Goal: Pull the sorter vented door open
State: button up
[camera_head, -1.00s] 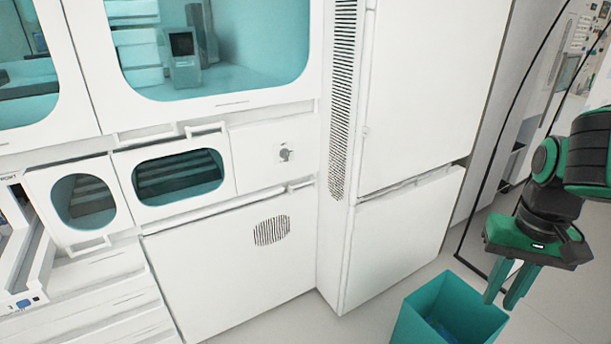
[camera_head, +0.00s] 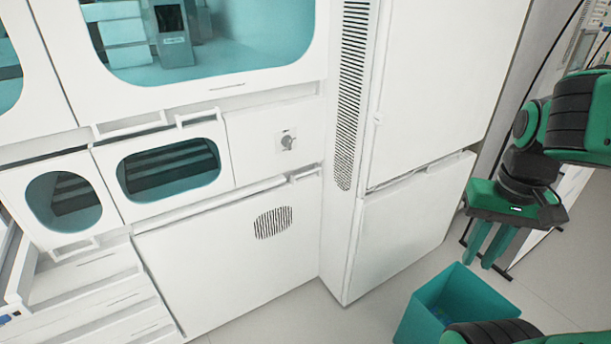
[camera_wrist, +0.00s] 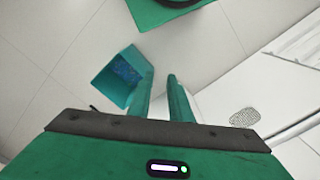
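The sorter vented door (camera_head: 215,270) is a wide white panel low on the machine's front, with a small patch of dark vent slots near its upper right. It looks closed. A handle (camera_head: 305,172) shows at its top right edge. The vent patch also shows at the right of the wrist view (camera_wrist: 245,117). My gripper (camera_head: 484,248) hangs with its green fingers down, right of the door and beyond the tall cabinet. The fingers (camera_wrist: 160,92) are apart with a narrow gap and nothing between them. They touch nothing.
A teal bin (camera_head: 455,300) with something blue inside stands on the floor below my gripper. A tall white cabinet (camera_head: 405,235) stands between the door and my gripper. Small windowed doors (camera_head: 165,172) and a knob panel (camera_head: 275,140) are above the vented door. Drawers (camera_head: 110,295) are at left.

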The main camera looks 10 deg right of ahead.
jog(key=w+f+n+t, duration=0.1)
jog(key=w+f+t, duration=0.15)
jog(key=w, duration=1.25)
jog(key=m+t+y, duration=0.5)
jog(key=m+t, duration=0.4)
jog(key=t, duration=0.3)
send_near(307, 173)
jog(key=x, duration=1)
jog(key=shift+w+d+f, duration=0.15)
jog(key=shift+w+f, duration=0.2)
jog(key=shift+w, duration=0.05)
jog(key=shift+c, duration=0.5)
grip_shut()
